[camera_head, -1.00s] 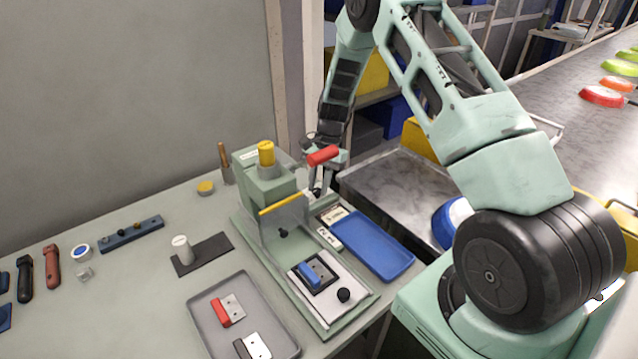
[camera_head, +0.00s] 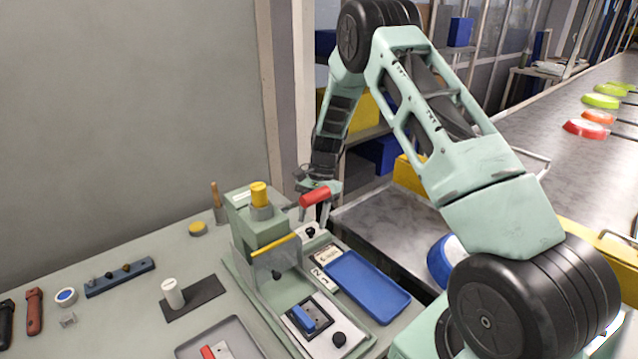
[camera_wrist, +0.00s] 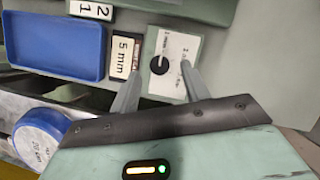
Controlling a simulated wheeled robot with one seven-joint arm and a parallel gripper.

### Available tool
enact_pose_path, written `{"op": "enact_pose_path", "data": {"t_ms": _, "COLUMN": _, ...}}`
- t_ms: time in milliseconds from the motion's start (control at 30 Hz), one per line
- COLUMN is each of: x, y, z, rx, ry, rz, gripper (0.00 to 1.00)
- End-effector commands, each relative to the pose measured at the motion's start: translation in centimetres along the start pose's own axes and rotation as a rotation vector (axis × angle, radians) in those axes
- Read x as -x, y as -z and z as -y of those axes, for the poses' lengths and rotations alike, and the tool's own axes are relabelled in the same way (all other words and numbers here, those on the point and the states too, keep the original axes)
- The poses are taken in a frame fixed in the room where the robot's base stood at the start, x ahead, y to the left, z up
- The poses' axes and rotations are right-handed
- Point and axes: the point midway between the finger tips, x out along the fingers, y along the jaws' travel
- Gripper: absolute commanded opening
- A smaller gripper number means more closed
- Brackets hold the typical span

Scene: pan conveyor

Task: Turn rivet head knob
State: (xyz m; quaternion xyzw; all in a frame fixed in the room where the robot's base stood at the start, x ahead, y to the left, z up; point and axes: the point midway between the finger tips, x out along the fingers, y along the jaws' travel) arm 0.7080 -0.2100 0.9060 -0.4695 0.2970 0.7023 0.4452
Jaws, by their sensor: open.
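The rivet head knob is a round black knob (camera_wrist: 159,64) with a pale pointer line, on a white dial plate (camera_wrist: 176,48) with small print, in the wrist view. In the head view the small dark knob (camera_head: 310,232) sits at the back right of the green rivet press (camera_head: 262,228), below the red lever handle (camera_head: 315,197). My gripper (camera_wrist: 160,71) is open and empty. Its two fingers point towards the dial plate, one on each side of the knob in the picture; I see no contact. In the head view the fingers are partly hidden behind the red handle.
A blue tray (camera_wrist: 55,47) and a "5 mm" label (camera_wrist: 124,54) lie left of the dial in the wrist view. The press has a yellow-topped post (camera_head: 259,194) and a blue-handled part (camera_head: 303,317) in its front fixture. A conveyor (camera_head: 560,160) runs at the right.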

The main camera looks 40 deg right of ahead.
Motion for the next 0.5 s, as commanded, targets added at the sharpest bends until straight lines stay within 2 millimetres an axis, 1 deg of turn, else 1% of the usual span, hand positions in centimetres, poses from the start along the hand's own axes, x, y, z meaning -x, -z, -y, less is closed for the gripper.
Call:
{"op": "enact_pose_path", "data": {"t_ms": 300, "x": 7.3, "y": 0.1, "z": 0.0, "rx": 0.002, "ry": 0.003, "rz": -0.005, "gripper": 0.46}}
{"op": "enact_pose_path", "data": {"t_ms": 500, "x": 11.7, "y": 0.1, "z": 0.0, "rx": 0.001, "ry": 0.002, "rz": -0.002, "gripper": 0.46}}
